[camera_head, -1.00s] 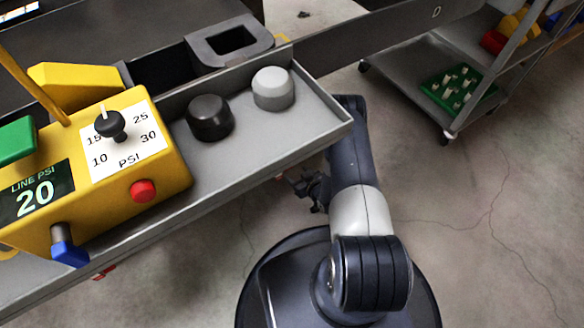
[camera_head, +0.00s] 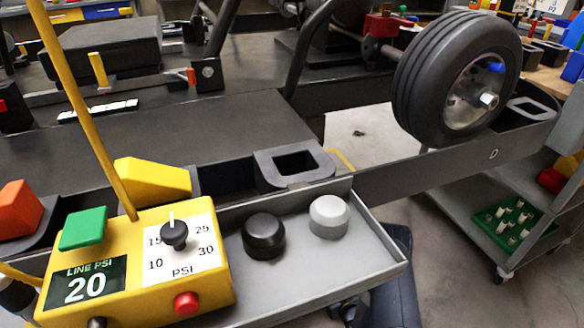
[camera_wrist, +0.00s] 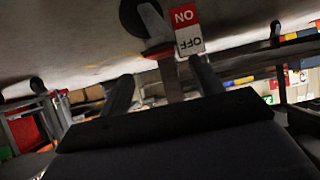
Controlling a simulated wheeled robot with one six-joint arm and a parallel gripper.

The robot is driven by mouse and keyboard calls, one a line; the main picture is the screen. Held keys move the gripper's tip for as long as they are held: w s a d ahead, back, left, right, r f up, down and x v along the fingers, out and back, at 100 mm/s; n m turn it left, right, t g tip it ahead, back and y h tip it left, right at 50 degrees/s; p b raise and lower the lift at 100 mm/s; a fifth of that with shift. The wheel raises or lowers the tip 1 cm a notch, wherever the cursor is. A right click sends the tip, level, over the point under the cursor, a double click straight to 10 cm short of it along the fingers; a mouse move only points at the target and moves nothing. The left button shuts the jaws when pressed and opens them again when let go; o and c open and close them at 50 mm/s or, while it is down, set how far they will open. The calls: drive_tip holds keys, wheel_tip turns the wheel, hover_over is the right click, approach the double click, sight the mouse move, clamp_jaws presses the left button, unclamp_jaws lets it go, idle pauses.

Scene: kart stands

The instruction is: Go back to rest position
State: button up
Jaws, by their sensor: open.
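My gripper (camera_wrist: 163,84) shows in the wrist view with its two dark fingers spread apart and nothing between them. In the head view my dark arm (camera_head: 392,285) stands below and beside the right end of a grey tray (camera_head: 330,262), mostly cut off by the lower picture edge. The tray holds a black cap (camera_head: 264,236) and a light grey cap (camera_head: 329,216), side by side and apart. My gripper's fingers cannot be made out clearly in the head view.
A yellow pressure box (camera_head: 140,285) reading 20 stands left of the tray. A kart wheel (camera_head: 458,80) rises at the back right. A grey cart (camera_head: 470,245) with a green peg tray (camera_head: 513,224) stands right. A red and white ON/OFF label (camera_wrist: 186,30) shows beyond my fingers.

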drive_tip(key=b+x, duration=0.2)
drive_tip(key=x, duration=0.4)
drive_tip(key=shift+f, duration=0.25)
drive_tip(key=shift+t, duration=0.3)
drive_tip(key=shift+w, duration=0.1)
